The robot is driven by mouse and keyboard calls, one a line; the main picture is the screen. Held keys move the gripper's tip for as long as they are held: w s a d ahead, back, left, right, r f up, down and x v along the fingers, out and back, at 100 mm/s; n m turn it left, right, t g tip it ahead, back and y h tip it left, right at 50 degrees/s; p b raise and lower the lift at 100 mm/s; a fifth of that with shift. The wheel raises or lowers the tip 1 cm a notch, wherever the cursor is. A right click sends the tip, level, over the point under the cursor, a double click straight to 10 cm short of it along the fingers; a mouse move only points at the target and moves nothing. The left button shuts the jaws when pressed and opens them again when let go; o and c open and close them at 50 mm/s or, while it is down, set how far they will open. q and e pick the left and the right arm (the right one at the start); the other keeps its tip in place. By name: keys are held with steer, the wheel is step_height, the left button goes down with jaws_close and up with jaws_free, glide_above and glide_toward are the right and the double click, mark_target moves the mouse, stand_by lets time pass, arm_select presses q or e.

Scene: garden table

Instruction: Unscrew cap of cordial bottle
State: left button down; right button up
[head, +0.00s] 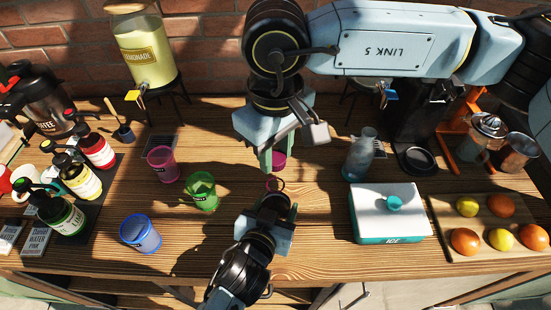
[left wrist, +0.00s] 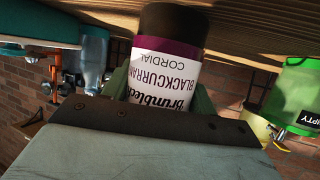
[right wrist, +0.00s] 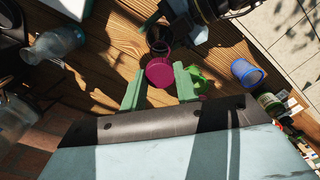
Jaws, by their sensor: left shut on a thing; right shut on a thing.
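The cordial bottle (left wrist: 172,62) is dark with a white and purple blackcurrant label, and shows upside down in the left wrist view. My left gripper (head: 275,208) is shut around its body near the table's front middle. In the right wrist view the dark bottle (right wrist: 157,40) shows beyond the cap. My right gripper (head: 271,160) points down over the bottle, shut on the magenta cap (right wrist: 160,73). The cap also shows between its fingers in the head view (head: 280,160). It looks apart from the bottle, with a small gap. The bottle's mouth is hard to make out.
A pink cup (head: 163,164), a green cup (head: 202,191) and a blue cup (head: 141,234) stand left of the bottle. A white ice box (head: 388,205), a glass jug (head: 361,157) and a fruit board (head: 440,222) are to the right. Syrup bottles (head: 78,178) stand far left.

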arm_select(q)
steer(key=shift+c, duration=1.9)
jaws_free()
